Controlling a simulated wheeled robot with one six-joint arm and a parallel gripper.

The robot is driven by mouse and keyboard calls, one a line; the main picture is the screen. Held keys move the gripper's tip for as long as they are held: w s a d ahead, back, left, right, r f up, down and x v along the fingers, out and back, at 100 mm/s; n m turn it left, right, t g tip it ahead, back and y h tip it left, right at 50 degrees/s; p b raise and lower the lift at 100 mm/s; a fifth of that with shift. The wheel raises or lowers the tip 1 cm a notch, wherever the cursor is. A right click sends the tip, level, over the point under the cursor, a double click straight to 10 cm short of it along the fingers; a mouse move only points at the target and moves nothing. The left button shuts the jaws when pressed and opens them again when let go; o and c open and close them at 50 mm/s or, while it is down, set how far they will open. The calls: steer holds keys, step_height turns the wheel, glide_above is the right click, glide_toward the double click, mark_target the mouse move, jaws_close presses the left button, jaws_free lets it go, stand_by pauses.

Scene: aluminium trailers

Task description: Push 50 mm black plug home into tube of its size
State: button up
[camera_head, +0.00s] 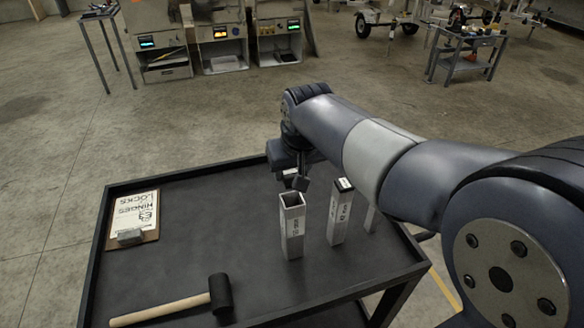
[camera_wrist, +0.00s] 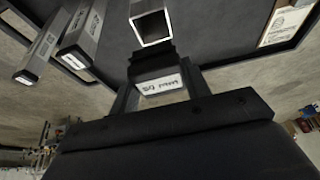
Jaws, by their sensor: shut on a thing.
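My gripper (camera_wrist: 160,88) is shut on a black plug (camera_wrist: 150,68) with a white label that appears to read 50 mm, upside down in the wrist view. The plug sits between the two fingers. In the head view my gripper (camera_head: 296,178) is just above and behind an open square aluminium tube (camera_head: 292,228), which stands upright on the cart; its label is too small to read surely. In the wrist view the open mouth of this tube (camera_wrist: 153,27) lies just beyond the plug, apart from it. The plug is hard to make out in the head view.
Two more tubes stand to the right, one (camera_head: 340,215) with a dark top and one (camera_head: 371,219) partly hidden by my arm. A black mallet (camera_head: 220,296) and a clipboard (camera_head: 134,218) lie on the dark cart top (camera_head: 190,240), which has a raised rim.

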steer(key=shift+f+b, duration=2.35)
steer(key=shift+f, duration=0.95)
steer(key=shift+s+f, duration=0.1)
steer(key=shift+f, duration=0.1)
steer(key=o, duration=0.8)
steer(key=shift+f, duration=0.1)
steer(key=shift+o, duration=1.2)
glide_toward(293, 193)
steer(key=s+r, duration=0.2)
steer(key=r, duration=0.1)
steer(key=shift+s+r, duration=0.25)
steer(key=shift+s, duration=0.15)
